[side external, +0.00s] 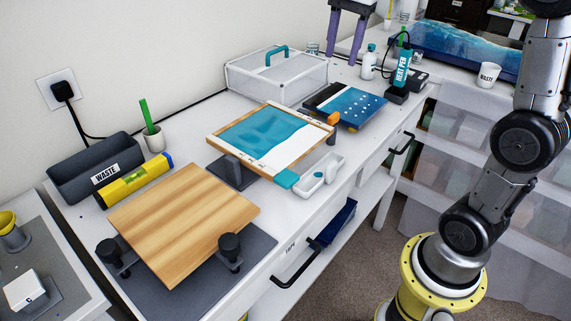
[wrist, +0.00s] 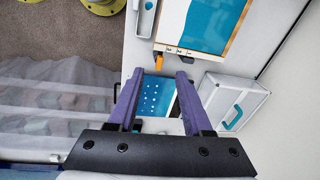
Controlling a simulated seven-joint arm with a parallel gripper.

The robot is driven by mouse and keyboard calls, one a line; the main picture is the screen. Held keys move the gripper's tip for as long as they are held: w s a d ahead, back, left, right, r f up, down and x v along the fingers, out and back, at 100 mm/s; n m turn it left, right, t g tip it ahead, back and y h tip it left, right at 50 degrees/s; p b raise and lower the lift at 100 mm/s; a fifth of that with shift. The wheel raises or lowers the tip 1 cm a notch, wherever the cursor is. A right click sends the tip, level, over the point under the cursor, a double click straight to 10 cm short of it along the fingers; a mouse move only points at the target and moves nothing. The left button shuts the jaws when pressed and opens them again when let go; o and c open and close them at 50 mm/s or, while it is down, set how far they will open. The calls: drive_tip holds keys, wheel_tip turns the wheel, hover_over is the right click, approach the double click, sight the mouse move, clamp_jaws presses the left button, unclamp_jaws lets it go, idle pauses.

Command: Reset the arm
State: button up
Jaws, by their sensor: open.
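My gripper (side external: 343,58) is at the top of the side external view, its two purple fingers pointing down and spread apart. It is above the back part of the bench, with nothing between the fingers. In the wrist view the open fingers (wrist: 158,76) frame a blue panel with white dots (wrist: 157,98), which lies on the bench below. That panel also shows in the side view (side external: 352,104). A wood-framed board with a teal resin patch (side external: 262,135) stands raised on a support in the middle of the bench.
A clear lidded box (side external: 277,76) with a teal handle stands at the back. The heat pen (side external: 402,68), a white bottle (side external: 369,62) and a waste cup (side external: 488,75) stand to the right. A grey waste bin (side external: 95,168), a yellow level (side external: 134,181) and a wooden board (side external: 184,222) occupy the left.

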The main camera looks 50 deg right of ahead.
drive_tip(key=s+a+n+t, duration=0.1)
drive_tip(key=s+a+n, duration=0.2)
drive_tip(key=s+a, duration=0.25)
drive_tip(key=s+a+f+n+t, duration=0.3)
drive_tip(key=s+a+f+n, duration=0.1)
drive_tip(key=s+f+n, duration=0.7)
drive_tip(key=shift+s+a+n, duration=0.2)
drive_tip(key=shift+s+n, duration=0.8)
drive_tip(key=shift+n, duration=0.3)
